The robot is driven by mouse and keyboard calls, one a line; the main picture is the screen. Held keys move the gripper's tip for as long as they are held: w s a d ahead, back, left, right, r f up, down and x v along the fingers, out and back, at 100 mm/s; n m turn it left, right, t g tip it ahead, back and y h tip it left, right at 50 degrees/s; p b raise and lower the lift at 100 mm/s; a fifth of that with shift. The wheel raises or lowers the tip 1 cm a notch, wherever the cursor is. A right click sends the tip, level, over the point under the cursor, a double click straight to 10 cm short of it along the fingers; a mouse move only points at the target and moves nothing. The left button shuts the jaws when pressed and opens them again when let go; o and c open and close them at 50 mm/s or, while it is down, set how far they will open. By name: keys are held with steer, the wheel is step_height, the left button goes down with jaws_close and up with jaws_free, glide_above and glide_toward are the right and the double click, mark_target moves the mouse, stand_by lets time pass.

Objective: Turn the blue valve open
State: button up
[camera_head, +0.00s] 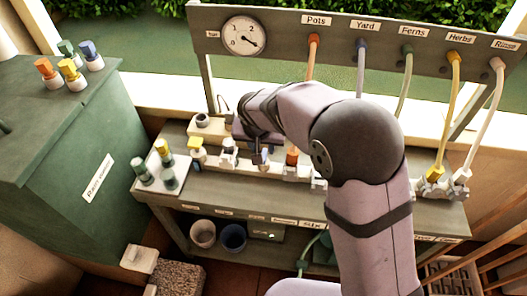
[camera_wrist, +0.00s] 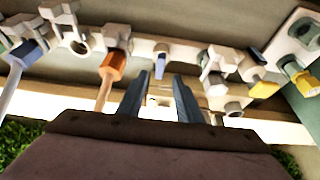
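A small blue valve handle (camera_wrist: 160,66) shows in the wrist view on the pale pipe row. It lies just beyond the gap between my fingertips. My gripper (camera_wrist: 161,80) is open, with one dark finger on each side of that gap and clear space between them. I cannot tell whether the fingers touch the handle. In the head view my gripper (camera_head: 260,158) points down at the middle of the pipe row (camera_head: 215,168), left of an orange fitting (camera_head: 292,157). There my arm and gripper largely hide the blue handle.
The orange fitting (camera_wrist: 114,66) and a yellow one (camera_wrist: 263,87) flank the gripper. A white tray (camera_head: 150,167) with loose connectors is at the bench's left. A gauge (camera_head: 244,37) and hoses hang behind. Several coloured connectors stand on the green cabinet (camera_head: 50,130).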

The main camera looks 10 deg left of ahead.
mark_target(264, 155)
steer(key=shift+p+x, duration=0.8)
steer(key=shift+x, duration=2.25)
jaws_close()
